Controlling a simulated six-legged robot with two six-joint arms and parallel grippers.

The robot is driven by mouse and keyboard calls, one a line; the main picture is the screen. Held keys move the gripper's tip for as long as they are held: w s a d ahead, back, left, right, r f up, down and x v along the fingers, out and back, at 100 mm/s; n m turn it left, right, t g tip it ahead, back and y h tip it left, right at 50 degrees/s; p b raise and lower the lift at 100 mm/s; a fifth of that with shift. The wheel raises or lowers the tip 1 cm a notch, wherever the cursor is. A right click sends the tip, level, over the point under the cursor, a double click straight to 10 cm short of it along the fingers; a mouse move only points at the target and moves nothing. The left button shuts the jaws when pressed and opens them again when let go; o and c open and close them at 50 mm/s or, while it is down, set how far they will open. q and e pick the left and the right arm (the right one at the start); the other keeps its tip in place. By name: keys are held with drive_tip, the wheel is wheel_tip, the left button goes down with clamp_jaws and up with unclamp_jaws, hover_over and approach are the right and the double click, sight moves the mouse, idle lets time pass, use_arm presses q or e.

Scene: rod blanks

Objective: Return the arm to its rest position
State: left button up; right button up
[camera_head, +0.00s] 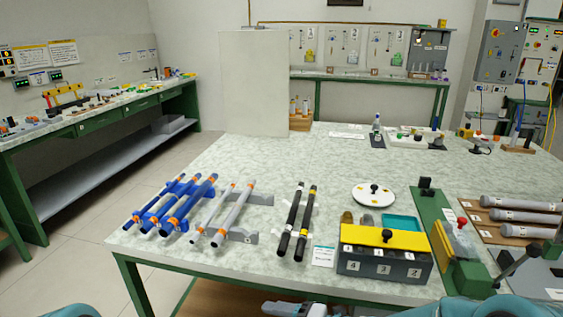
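A rounded teal part of my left arm (62,311) shows at the bottom left edge, and its gripper is out of view. A larger teal part of my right arm (490,308) shows at the bottom right, in front of the table. A grey part at the bottom middle, low in front of the table edge, looks like my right gripper (297,308). It is cut off by the picture edge, so its fingers cannot be made out. It appears apart from everything on the table.
The marble-topped table (290,165) holds blue rods (188,205), grey rods (232,212), black rods (297,222), a yellow-topped box (385,236), a white disc (373,194) and a green fixture (447,240). Grey cylinders (520,216) lie at the right. The table's middle is clear.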

drive_tip(key=s+d+f+m+t+h, duration=0.2)
drive_tip(key=d+f+m+h, duration=0.25)
drive_tip(key=f+m, duration=0.6)
drive_tip(key=s+d+f+m+g+h, duration=0.2)
drive_tip(key=s+d+f+m, duration=0.1)
drive_tip(key=s+f+m, duration=0.4)
drive_tip(key=s+d+f+m+g+h, duration=0.2)
drive_tip(key=s+d+f+m+h, duration=0.15)
drive_tip(key=s+f+m, duration=0.3)
drive_tip(key=s+d+f+m+g, duration=0.2)
drive_tip(key=s+m+g, duration=0.1)
drive_tip(key=s+m, duration=0.4)
wheel_tip(320, 180, up, 14)
drive_tip(key=p, duration=1.3)
drive_tip(key=shift+f, duration=0.2)
